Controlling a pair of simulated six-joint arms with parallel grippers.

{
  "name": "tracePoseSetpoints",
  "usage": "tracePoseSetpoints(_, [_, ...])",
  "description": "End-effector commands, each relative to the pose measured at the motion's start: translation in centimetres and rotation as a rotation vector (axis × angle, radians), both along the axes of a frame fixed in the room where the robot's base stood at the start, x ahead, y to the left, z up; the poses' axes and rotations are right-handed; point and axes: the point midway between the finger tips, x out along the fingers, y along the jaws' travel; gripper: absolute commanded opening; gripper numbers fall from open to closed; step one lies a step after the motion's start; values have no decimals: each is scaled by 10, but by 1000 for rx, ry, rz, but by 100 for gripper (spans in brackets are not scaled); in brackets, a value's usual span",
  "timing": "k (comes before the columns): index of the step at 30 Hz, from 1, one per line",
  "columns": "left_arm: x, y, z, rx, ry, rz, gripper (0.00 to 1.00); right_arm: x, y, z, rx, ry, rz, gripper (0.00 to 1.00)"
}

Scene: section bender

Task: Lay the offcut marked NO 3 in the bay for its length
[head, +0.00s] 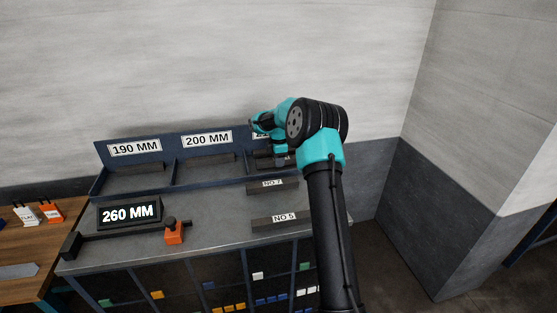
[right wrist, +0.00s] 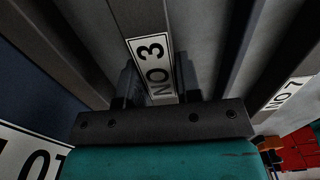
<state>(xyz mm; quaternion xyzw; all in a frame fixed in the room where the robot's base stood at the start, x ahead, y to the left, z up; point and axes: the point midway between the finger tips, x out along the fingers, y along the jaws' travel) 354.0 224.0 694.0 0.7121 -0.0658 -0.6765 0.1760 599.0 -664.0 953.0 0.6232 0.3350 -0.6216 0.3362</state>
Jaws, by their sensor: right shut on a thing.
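The offcut marked NO 3 (right wrist: 152,68) is a dark bar with a white label, between the fingers of my right gripper (right wrist: 150,92) in the right wrist view. The gripper is shut on it. In the head view my right gripper (head: 274,158) is at the third, right-hand bay of the blue rack, and its wrist covers most of that bay's label. I cannot tell whether the bar touches the bay floor. The other bays are labelled 190 MM (head: 135,147) and 200 MM (head: 207,139), each with a dark bar in it. My left gripper is out of view.
The offcuts NO 7 (right wrist: 290,92) and NO 5 (head: 280,221) lie on the grey bench in front of the rack. A display reading 260 MM (head: 129,213) stands at left, by a measuring bar with an orange slider (head: 174,235). Bare bench lies between.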

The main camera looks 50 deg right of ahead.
Motion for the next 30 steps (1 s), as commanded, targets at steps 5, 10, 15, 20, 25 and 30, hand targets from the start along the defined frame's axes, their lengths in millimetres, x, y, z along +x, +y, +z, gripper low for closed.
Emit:
tracePoseSetpoints(5, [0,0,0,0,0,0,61,0,0,-3,0,0,0,0])
tracePoseSetpoints(10, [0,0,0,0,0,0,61,0,0,-5,0,0,0,0])
tracePoseSetpoints(15, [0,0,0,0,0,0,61,0,0,-5,0,0,0,46])
tracePoseSetpoints(20, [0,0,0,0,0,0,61,0,0,-5,0,0,0,61])
tracePoseSetpoints(25, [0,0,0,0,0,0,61,0,0,-6,1,1,0,61])
tracePoseSetpoints(30, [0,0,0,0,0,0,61,0,0,-2,-1,-1,0,61])
